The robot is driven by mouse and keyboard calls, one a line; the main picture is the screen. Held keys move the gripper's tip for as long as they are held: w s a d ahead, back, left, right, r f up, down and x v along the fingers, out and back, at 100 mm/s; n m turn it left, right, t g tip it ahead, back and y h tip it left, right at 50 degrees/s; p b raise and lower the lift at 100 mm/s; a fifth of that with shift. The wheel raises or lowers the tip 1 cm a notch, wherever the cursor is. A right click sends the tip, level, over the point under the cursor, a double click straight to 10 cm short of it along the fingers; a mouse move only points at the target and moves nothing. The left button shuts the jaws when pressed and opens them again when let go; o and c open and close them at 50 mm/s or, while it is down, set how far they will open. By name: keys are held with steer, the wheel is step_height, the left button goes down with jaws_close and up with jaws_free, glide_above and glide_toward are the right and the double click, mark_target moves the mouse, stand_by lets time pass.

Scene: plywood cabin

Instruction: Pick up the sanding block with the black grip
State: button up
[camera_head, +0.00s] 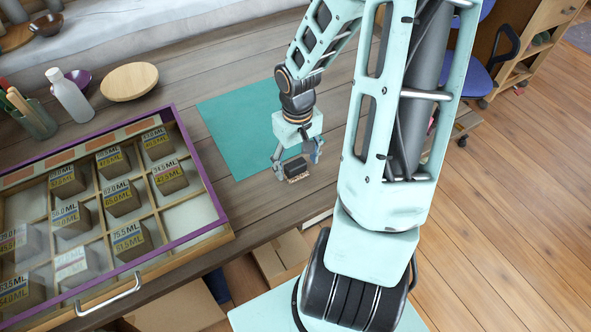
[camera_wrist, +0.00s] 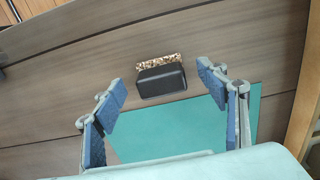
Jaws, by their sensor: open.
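The sanding block (camera_head: 296,168) has a black grip on a speckled tan base and lies on the wooden table at the near edge of the teal mat (camera_head: 236,122). In the wrist view the sanding block (camera_wrist: 161,79) sits just beyond the mat's edge, between and ahead of my fingertips. My gripper (camera_head: 297,156) is open above the block, one finger on each side, and points down. In the wrist view my gripper (camera_wrist: 164,92) shows both blue-padded fingers spread wide and apart from the block. Nothing is held.
A purple-rimmed drawer tray (camera_head: 190,150) with several labelled blocks stands at the left. A round wooden lid (camera_head: 129,82), a white bottle (camera_head: 70,97) and a cup of tools (camera_head: 33,118) stand behind it. The table's front edge is close to the block.

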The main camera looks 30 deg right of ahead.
mark_target(297, 165)
step_height(297, 165, down, 2)
steer(key=shift+f, duration=0.2)
steer(key=c, duration=1.3)
steer(key=shift+r, duration=0.1)
steer(key=shift+c, duration=0.2)
step_height(297, 165, up, 10)
steer(key=shift+p, duration=1.05)
steer(key=shift+c, duration=0.2)
